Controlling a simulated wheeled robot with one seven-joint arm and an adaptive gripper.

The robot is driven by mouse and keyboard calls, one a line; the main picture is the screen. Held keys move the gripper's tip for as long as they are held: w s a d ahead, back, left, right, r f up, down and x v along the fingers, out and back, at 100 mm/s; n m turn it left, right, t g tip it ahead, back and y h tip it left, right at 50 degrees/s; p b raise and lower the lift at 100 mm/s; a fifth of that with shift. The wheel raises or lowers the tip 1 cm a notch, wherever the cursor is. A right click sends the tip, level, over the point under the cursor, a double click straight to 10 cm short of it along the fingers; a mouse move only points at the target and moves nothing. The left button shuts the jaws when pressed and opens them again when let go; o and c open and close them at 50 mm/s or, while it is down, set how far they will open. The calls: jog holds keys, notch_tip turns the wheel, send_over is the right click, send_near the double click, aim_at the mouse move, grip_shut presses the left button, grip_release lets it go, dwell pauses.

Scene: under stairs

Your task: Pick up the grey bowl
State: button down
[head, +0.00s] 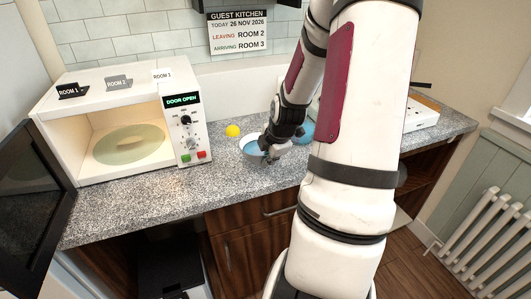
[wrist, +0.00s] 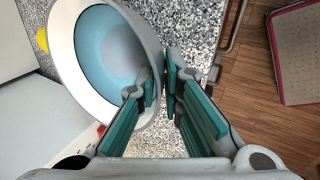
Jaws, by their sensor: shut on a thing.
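The grey bowl (head: 249,147) with a blue inside is on or just above the speckled counter, right of the microwave; I cannot tell whether it touches the counter. In the wrist view the bowl (wrist: 66,52) fills the upper left, with its pale grey rim and blue inside visible. My gripper (head: 268,157) is at the bowl's right edge. In the wrist view my gripper (wrist: 162,82) has its green-padded fingers on either side of the rim, shut on it. Part of the bowl is hidden by my gripper in the head view.
A white microwave (head: 187,150) stands left with its door open and a plate (head: 128,144) inside. A yellow ball (head: 232,131) lies behind the bowl. Another blue item (head: 307,130) is partly hidden behind my arm. A radiator (head: 487,245) is at right.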

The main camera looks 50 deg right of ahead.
jog(key=s+a+r+p, duration=0.1)
jog(key=s+a+p, duration=0.1)
jog(key=s+a, duration=0.3)
jog(key=shift+s+a+p, duration=0.3)
jog(key=shift+s+p, duration=0.05)
jog(key=shift+s, duration=2.05)
